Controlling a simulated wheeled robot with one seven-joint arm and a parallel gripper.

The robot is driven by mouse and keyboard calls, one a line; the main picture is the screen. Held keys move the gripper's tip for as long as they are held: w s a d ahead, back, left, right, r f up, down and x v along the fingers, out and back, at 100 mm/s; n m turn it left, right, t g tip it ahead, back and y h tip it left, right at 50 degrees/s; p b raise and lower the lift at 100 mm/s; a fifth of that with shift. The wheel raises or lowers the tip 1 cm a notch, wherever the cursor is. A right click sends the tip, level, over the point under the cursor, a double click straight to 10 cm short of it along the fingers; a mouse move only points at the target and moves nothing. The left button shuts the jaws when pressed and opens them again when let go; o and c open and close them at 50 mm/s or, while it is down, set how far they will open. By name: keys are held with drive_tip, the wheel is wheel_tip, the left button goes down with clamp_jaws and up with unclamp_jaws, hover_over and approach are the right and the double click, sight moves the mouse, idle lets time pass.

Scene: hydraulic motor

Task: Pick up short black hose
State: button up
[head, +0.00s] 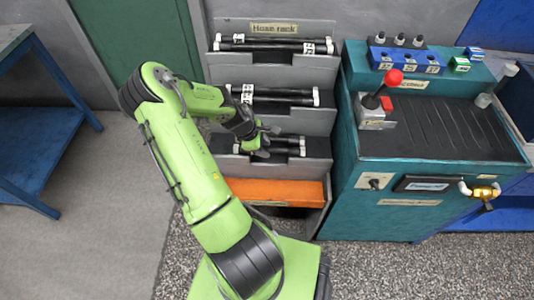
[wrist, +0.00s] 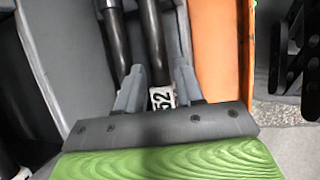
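The hose rack (head: 222,146) holds black hoses on three tiers, and the shortest black hoses (head: 288,145) lie on the lowest tier. My gripper (head: 262,147) is at the left end of these short hoses. In the wrist view, one short black hose (wrist: 155,45) with a white "52" tag (wrist: 162,97) runs between my two fingers (wrist: 160,75). The fingers stand apart, with a small gap beside the hose. A second short hose (wrist: 115,35) lies left of it, outside the fingers. My wrist partly hides the hose ends in the head view.
Longer hoses lie on the middle tier (head: 270,97) and top tier (head: 275,45). An orange panel (head: 278,192) sits below the lowest tier. A teal workbench (head: 350,205) with a red-knobbed lever (head: 394,77) stands at the right. A blue table (head: 25,130) is at far left.

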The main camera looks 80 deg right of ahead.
drive_tip(key=shift+s+d+f, duration=0.2)
drive_tip(key=shift+f, duration=0.45)
drive_tip(key=shift+r, duration=0.15)
clamp_jaws()
drive_tip(key=shift+r, duration=0.1)
